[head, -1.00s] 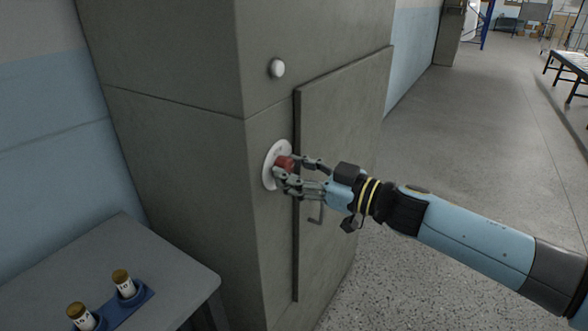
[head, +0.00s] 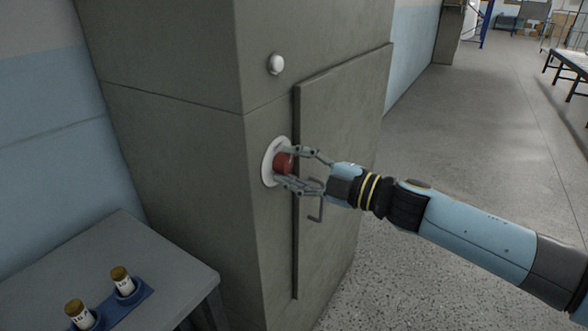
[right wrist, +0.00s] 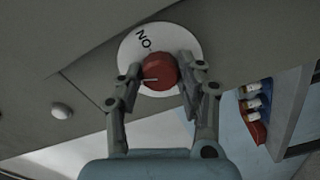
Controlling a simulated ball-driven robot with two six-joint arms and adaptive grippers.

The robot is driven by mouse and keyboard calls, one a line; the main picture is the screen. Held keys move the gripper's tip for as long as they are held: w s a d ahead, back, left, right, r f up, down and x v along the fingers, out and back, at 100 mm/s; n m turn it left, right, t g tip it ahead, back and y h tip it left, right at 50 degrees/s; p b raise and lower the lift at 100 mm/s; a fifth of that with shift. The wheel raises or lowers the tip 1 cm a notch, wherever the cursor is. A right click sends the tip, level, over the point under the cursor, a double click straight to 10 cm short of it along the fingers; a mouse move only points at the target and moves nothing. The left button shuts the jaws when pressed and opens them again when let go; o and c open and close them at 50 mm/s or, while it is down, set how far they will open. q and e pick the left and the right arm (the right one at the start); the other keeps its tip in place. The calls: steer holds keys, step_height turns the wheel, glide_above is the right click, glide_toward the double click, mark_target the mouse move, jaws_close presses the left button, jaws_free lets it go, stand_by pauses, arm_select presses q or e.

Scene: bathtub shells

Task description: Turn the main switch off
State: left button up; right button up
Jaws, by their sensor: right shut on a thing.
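The main switch is a red knob (head: 283,162) on a round white plate (head: 268,165), set in the side of a grey cabinet. In the right wrist view the red knob (right wrist: 159,72) carries a pale line, and the white plate (right wrist: 133,49) shows the letters "ON". My right gripper (head: 288,167) is shut on the knob, one finger on each side of it; the fingers also show in the right wrist view (right wrist: 160,82). My left gripper is not in view.
The grey cabinet (head: 190,60) has a door panel with a handle (head: 317,205) close below my right gripper. A round white lamp (head: 276,64) sits above the switch. A grey table (head: 165,260) with brown-capped bottles (head: 123,282) stands at the lower left. The floor to the right is clear.

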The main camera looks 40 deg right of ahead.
steer(key=n+b, duration=0.1)
steer(key=n, duration=0.3)
steer(key=shift+n, duration=0.4)
stand_by(0.4)
steer(key=o, duration=1.1)
steer(key=shift+o, duration=0.3)
steer(key=shift+s, duration=0.1)
steer(key=v, duration=1.2)
steer(key=shift+b, duration=0.3)
